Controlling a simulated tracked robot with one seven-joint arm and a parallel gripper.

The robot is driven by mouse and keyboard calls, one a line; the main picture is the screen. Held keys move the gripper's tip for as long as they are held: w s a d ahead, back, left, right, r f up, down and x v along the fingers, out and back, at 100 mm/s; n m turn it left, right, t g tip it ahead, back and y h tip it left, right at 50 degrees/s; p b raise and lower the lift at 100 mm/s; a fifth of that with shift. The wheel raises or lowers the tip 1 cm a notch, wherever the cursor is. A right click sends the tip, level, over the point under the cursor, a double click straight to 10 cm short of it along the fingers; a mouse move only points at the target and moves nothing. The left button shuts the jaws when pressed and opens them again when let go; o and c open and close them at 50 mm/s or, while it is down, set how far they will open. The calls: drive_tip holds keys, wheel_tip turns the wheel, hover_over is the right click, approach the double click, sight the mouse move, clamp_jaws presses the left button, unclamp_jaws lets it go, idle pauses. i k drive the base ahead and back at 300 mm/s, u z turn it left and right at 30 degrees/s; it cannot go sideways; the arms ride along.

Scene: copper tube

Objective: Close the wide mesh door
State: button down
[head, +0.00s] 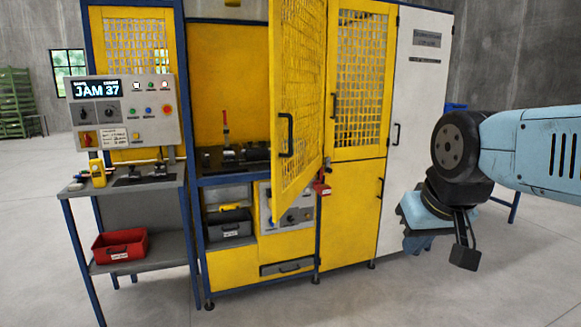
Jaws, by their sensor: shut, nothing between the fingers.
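The wide mesh door (302,65) is yellow with a wire mesh upper part and stands swung open from the yellow machine cabinet. Its free edge, on the left, juts out toward me, and its hinge side is at the right, beside the narrower mesh door. A black handle (286,135) is on the door near its free edge. The opening behind it shows a dark work bed (237,158). My gripper (415,246) is shut and empty at the right, in front of the white cabinet, apart from the door. Its fingertips are small and partly hidden.
A narrower mesh door (359,70) and a white cabinet (416,100) are closed. The floor in front is clear.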

sight(282, 197)
drive_tip(key=z, duration=0.1)
drive_tip(key=i, duration=1)
drive_tip(key=u, duration=0.1)
